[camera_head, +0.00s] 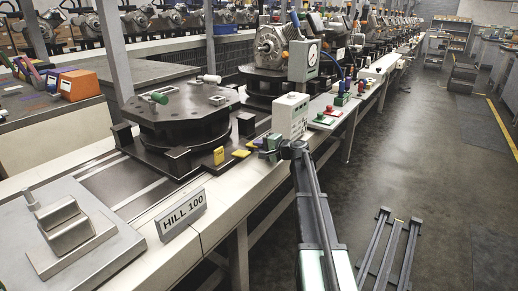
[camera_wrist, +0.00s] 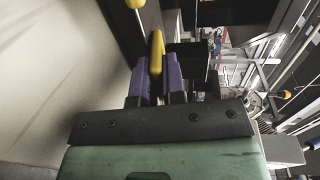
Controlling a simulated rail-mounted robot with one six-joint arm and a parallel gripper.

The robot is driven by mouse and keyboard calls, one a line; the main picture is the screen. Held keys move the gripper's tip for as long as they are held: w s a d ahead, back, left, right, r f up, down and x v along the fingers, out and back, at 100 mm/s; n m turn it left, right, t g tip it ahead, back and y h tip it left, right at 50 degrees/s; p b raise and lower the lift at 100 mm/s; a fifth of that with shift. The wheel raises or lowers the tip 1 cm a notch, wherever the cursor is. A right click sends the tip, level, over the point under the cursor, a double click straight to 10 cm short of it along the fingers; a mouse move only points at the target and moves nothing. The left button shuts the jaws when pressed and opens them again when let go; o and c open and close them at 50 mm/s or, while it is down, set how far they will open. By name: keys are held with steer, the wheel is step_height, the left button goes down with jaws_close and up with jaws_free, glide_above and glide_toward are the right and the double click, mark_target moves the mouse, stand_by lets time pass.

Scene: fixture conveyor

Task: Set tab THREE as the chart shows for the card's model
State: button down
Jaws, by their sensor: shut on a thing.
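The card (camera_head: 183,215) reads "HILL 100" and stands on the front ledge of the bench. Yellow tabs show at the front of the dark round fixture (camera_head: 185,130): one stands upright (camera_head: 219,157), and another lies lower (camera_head: 241,153) to its right. My gripper (camera_head: 268,146) is at the right of this row. In the wrist view its purple-padded fingers (camera_wrist: 157,75) are shut on a yellow tab (camera_wrist: 156,52). Part of another yellow tab (camera_wrist: 135,3) shows at the top edge. I cannot read numbers on the tabs.
A white panel (camera_head: 291,115) with small unreadable marks stands just behind my gripper; I cannot tell if it is the chart. A grey block on a plate (camera_head: 68,232) sits at the front left. Red and green buttons (camera_head: 327,114) lie beyond the panel. The aisle floor at right is mostly open.

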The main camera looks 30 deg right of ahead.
steer(key=c, duration=1.2)
jaws_free()
steer(key=p+v, duration=0.1)
steer(key=v, duration=1)
steer(key=shift+p, duration=0.4)
